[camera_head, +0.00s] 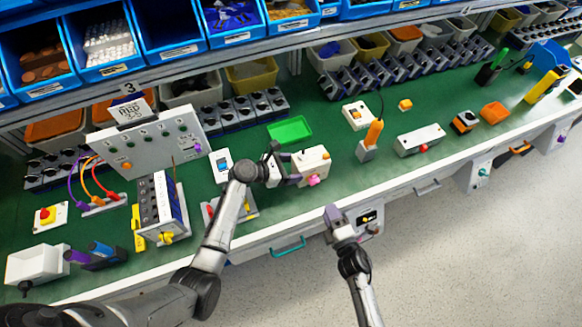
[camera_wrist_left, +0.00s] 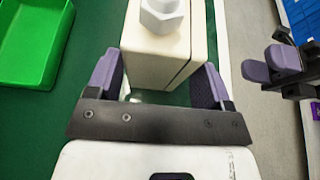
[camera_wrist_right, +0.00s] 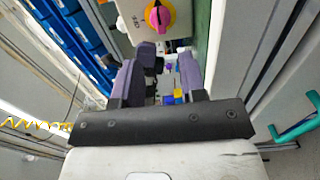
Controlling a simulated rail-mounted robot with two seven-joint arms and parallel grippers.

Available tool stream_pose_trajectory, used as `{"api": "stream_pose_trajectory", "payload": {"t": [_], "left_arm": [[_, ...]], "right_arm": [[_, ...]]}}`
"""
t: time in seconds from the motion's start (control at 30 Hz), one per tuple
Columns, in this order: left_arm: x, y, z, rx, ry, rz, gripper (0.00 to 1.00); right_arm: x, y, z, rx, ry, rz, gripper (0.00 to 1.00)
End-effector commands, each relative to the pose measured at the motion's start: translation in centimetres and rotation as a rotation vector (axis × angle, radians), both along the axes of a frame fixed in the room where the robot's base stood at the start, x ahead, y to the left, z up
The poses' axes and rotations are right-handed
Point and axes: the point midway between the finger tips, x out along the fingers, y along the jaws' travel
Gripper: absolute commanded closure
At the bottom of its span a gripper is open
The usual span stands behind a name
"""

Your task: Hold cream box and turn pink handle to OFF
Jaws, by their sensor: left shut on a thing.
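The cream box (camera_head: 309,160) is at the front of the green bench in the head view. My left gripper (camera_head: 290,170) is shut on it from the left. In the left wrist view the cream box (camera_wrist_left: 150,72) sits between the two purple fingers, with a pale hexagonal part on it. The pink handle (camera_head: 313,181) is on the box's front face. In the right wrist view the pink handle (camera_wrist_right: 160,17) has a yellow base, with lettering beside it. My right gripper (camera_head: 334,217) is open and empty, in front of the bench edge, apart from the handle.
A green tray (camera_head: 290,130) lies behind the box. A cream block with an orange button (camera_head: 357,115) and an orange-topped tool in a stand (camera_head: 371,140) are to the right. Drawer fronts with a teal handle (camera_head: 289,247) are below the bench edge. Open floor lies in front.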

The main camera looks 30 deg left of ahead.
Motion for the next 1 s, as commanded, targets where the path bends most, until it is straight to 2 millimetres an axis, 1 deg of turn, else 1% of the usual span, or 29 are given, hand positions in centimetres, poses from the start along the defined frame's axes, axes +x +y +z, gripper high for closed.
{"api": "stream_pose_trajectory", "payload": {"t": [0.17,0.63,0.8,1.0], "left_arm": [[0.0,0.0,0.1,-0.001,-0.002,0.0,0.67],[0.0,0.0,0.1,-0.001,-0.002,0.0,0.67],[0.0,0.0,0.1,-0.001,-0.002,0.0,0.67],[0.1,0.0,0.1,-0.001,-0.002,0.0,0.67]], "right_arm": [[0.8,1.1,0.0,-0.007,-0.016,0.018,0.62],[4.4,5.4,0.1,-0.005,-0.013,0.016,0.62],[5.3,6.3,0.0,-0.006,-0.013,0.016,0.62],[5.7,6.9,0.0,-0.005,-0.014,0.016,0.62]]}}
